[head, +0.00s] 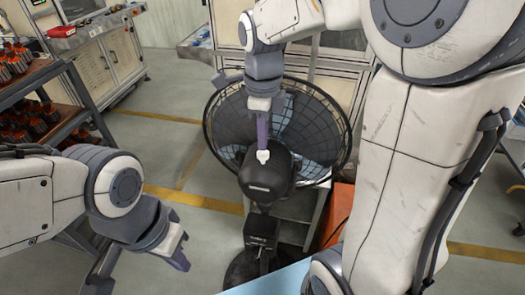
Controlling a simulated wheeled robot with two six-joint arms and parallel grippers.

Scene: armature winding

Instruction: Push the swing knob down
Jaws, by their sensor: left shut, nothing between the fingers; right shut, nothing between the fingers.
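A large black floor fan stands at the centre, with its round cage (322,110) facing away and its dark motor housing (266,180) toward me. A small pale piece on top of the housing appears to be the swing knob (263,157). My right gripper (263,145) is shut and points down, its fingertips right at the knob. I cannot tell whether they press on it or how far down it is. My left gripper (178,254) is shut and empty, low at the left, apart from the fan.
A shelf (62,70) with several orange-and-dark motor parts is at the left. A machine cabinet (110,60) with a red item stands behind it. An orange box (337,212) is right of the fan, and a light blue surface (270,280) is at the bottom. The floor left of the fan is clear.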

